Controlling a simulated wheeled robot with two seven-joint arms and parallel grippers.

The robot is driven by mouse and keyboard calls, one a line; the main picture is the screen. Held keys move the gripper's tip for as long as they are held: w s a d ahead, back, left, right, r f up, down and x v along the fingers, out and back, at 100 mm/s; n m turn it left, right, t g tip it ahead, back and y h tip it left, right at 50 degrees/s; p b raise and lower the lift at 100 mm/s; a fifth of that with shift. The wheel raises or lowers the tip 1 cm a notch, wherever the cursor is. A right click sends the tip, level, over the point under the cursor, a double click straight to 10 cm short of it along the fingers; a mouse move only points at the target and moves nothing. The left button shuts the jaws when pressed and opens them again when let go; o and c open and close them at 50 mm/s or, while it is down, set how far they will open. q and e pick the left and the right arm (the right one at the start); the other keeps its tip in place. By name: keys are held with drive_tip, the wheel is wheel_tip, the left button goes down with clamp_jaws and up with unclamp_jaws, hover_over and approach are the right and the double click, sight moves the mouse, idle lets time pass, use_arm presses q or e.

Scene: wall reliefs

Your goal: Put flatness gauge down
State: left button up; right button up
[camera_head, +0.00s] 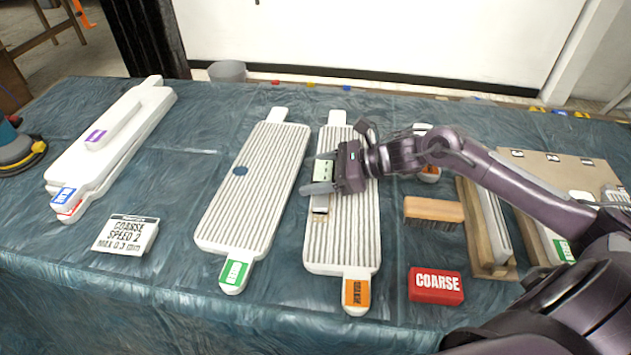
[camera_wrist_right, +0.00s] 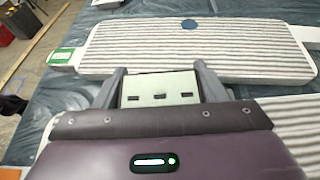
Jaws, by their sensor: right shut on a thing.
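My right gripper (camera_head: 320,172) is shut on the flatness gauge, a pale, flat-faced block with a row of dark slots. The gauge (camera_wrist_right: 160,90) sits between the two grey fingers in the wrist view. In the head view the gripper is over the middle of the right ribbed white relief panel (camera_head: 341,235), which has an orange tag at its near end. I cannot tell whether the gauge touches the ribs. My left gripper is not in view.
A second ribbed panel (camera_head: 250,195) with a green tag lies to the left. A smooth white piece (camera_head: 115,140) and a "COARSE SPEED 2" card (camera_head: 125,234) lie farther left. A wooden brush (camera_head: 433,211) and red COARSE block (camera_head: 436,285) lie right. Blue sheeting between them is clear.

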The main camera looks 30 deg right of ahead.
wheel_tip(320, 180, down, 2)
drive_tip(key=shift+f, duration=0.45)
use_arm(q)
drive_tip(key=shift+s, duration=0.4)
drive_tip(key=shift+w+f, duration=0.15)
